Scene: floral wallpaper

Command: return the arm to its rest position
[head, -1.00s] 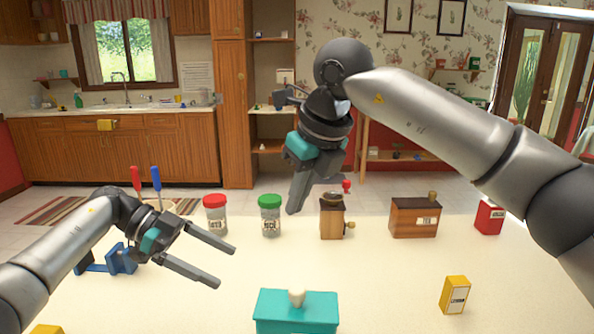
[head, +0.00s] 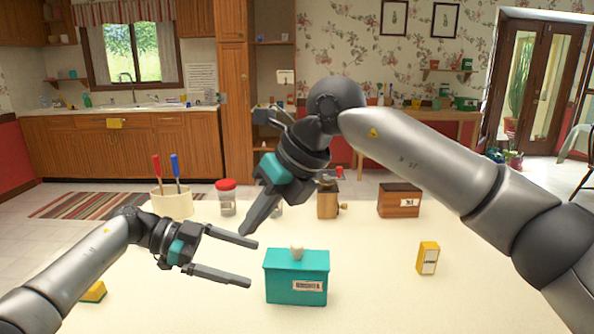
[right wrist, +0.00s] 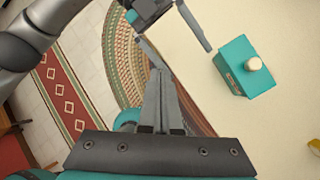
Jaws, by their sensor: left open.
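My right arm reaches in from the right of the head view. Its gripper (head: 245,232) hangs pointing down and left, above the table, overlapping the jars in the picture. In the right wrist view its two fingers (right wrist: 160,72) lie together with nothing visible between them. My left gripper (head: 253,264) is low on the left, its fingers spread, empty, pointing right toward the teal box (head: 297,280). The fingertips appear just left of the box; I cannot tell whether they touch it. The box also shows in the right wrist view (right wrist: 238,70).
On the cream table (head: 360,290) stand a utensil crock (head: 172,203), red-lidded jar (head: 227,203), grinder (head: 328,203), brown wooden box (head: 399,201) and yellow box (head: 428,258). A yellow item (head: 94,292) sits by my left arm. The front right of the table is clear.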

